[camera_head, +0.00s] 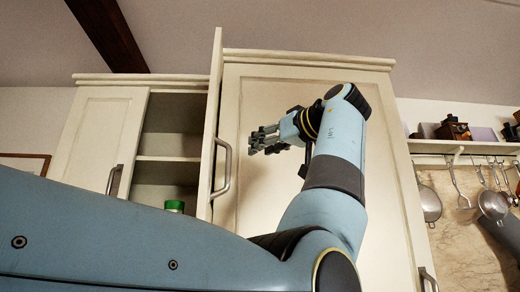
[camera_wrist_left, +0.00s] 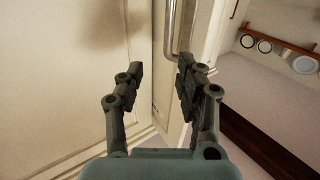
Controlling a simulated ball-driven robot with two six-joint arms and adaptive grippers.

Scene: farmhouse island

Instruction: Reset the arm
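My left arm crosses the head view and bends back, so its gripper (camera_head: 264,140) points left in front of the tall cream cabinet. In the left wrist view, the two dark fingers of my left gripper (camera_wrist_left: 160,88) stand apart with nothing held between them. The cabinet door edge and a metal handle (camera_wrist_left: 173,30) show beyond the fingers, apart from them. In the head view, the swung-open door (camera_head: 213,125) with its handle (camera_head: 222,168) is just left of the gripper. My right gripper is not in view.
Open cabinet shelves (camera_head: 171,146) show left of the open door, with a green-lidded jar (camera_head: 175,206) low inside. Another cream door (camera_head: 98,135) is at the left. A wall shelf (camera_head: 462,147) with hanging utensils, including a strainer (camera_head: 493,205), is at the right.

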